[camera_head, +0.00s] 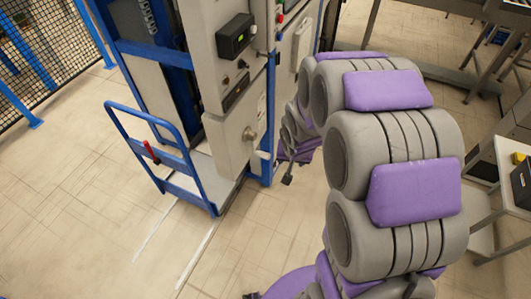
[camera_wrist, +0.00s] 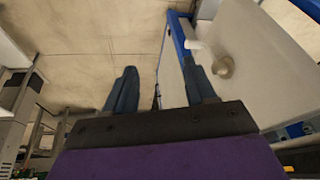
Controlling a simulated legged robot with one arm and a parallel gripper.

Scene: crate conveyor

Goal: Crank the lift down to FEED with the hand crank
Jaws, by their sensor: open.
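The lift machine (camera_head: 158,75) is a tall blue and grey unit in the head view. A round metal hub (camera_head: 249,134) sticks out of its lower grey panel (camera_head: 228,146). The hub also shows right of my fingers in the wrist view (camera_wrist: 223,67). I cannot make out a crank handle on it. My gripper (camera_wrist: 160,68) is open, with its two dark blue fingers apart. A thin dark upright shape (camera_wrist: 157,96) shows between them; I cannot tell what it is. In the head view my arm largely hides the gripper, just right of the machine. I cannot read any FEED mark.
A blue push-cart-like frame (camera_head: 150,128) with a red grip (camera_head: 151,150) stands left of the panel. A black control box with a green display (camera_head: 235,37) sits above. Mesh fencing (camera_head: 50,35) is at upper left. A table (camera_head: 505,160) stands at right. Floor at lower left is clear.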

